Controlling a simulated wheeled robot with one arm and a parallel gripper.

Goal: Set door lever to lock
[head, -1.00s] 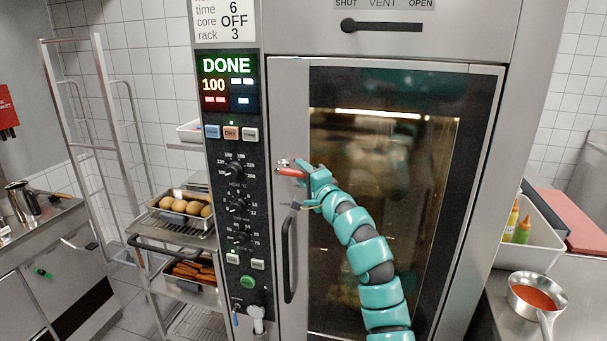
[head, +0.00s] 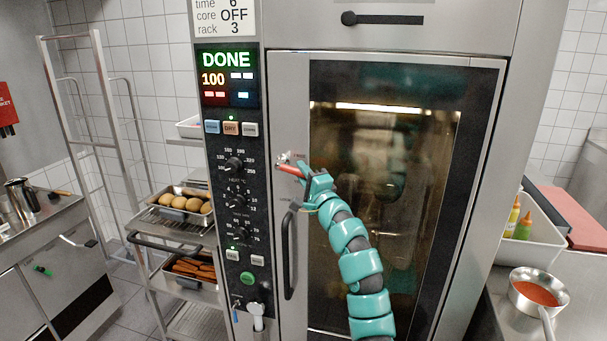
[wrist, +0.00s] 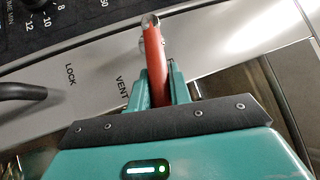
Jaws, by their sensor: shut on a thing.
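The door lever is a red-orange handle on a round metal pivot (head: 288,167), at the upper left edge of the oven door. In the wrist view the lever (wrist: 154,52) runs from its pivot at the top down between my fingers. My gripper (wrist: 158,88) is shut on the lever; it also shows in the head view (head: 309,180). On the steel plate, the word VENT (wrist: 122,86) is just left of the lever and LOCK (wrist: 70,74) is further left. The lever lies nearer VENT than LOCK. Its gripped end is partly hidden by the fingers.
The dark vertical door handle (head: 288,255) is below the lever. The knob panel (head: 236,200) is to the left, its display reading DONE. A rack with food trays (head: 182,200) stands further left. A counter with a saucepan (head: 538,293) is at right.

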